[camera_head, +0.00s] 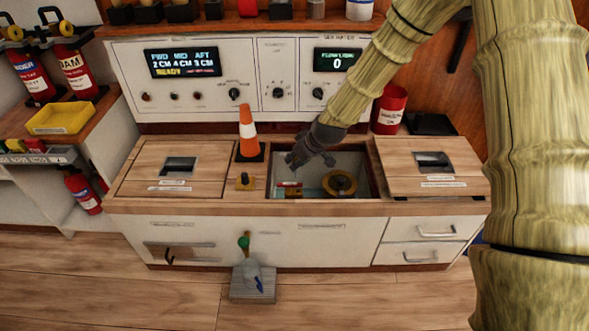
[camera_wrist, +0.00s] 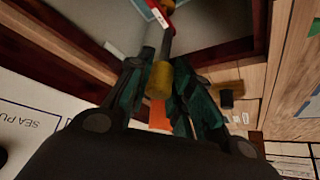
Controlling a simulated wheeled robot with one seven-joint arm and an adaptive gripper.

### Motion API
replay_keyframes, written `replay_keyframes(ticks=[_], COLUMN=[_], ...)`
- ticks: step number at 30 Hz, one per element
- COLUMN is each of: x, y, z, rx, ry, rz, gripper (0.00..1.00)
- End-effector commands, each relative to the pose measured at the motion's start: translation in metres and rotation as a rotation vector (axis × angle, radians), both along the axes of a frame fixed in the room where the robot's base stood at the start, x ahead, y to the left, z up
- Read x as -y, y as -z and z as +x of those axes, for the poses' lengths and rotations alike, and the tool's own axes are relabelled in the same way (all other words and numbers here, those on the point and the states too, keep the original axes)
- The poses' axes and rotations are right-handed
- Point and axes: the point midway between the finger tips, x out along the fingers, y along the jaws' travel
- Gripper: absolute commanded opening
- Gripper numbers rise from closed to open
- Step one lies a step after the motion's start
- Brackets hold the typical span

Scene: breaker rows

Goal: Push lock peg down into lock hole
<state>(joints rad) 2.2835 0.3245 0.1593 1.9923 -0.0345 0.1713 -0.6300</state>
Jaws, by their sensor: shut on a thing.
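My gripper (camera_head: 300,158) is over the left part of the open bay (camera_head: 375,180) in the wooden counter. In the wrist view my gripper (camera_wrist: 165,72) has its dark green fingers shut on a yellow cylindrical piece (camera_wrist: 161,80). A grey rod appears to run from this piece toward a red and white tag (camera_wrist: 162,16). I cannot tell for sure that the piece is the lock peg. I cannot make out the lock hole.
An orange and white cone (camera_head: 248,132) stands behind the knobbed block, close to my gripper. A brass round part (camera_head: 340,184) and a red and white tag (camera_head: 289,184) sit in the bay. Wooden lids flank it. A control panel (camera_head: 200,100) rises behind.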

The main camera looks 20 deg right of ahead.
Motion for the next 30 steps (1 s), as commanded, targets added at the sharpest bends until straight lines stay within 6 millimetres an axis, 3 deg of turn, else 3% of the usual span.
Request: replay_keyframes(ticks=[1,9,30], x=[0.003,0.013,0.015], y=[0.012,0.025,0.024], z=[0.005,0.017,0.019], rx=[0.003,0.002,0.000], ry=[-0.008,-0.051,-0.062], rz=[0.001,0.001,0.000], gripper=[0.00,0.00,0.00])
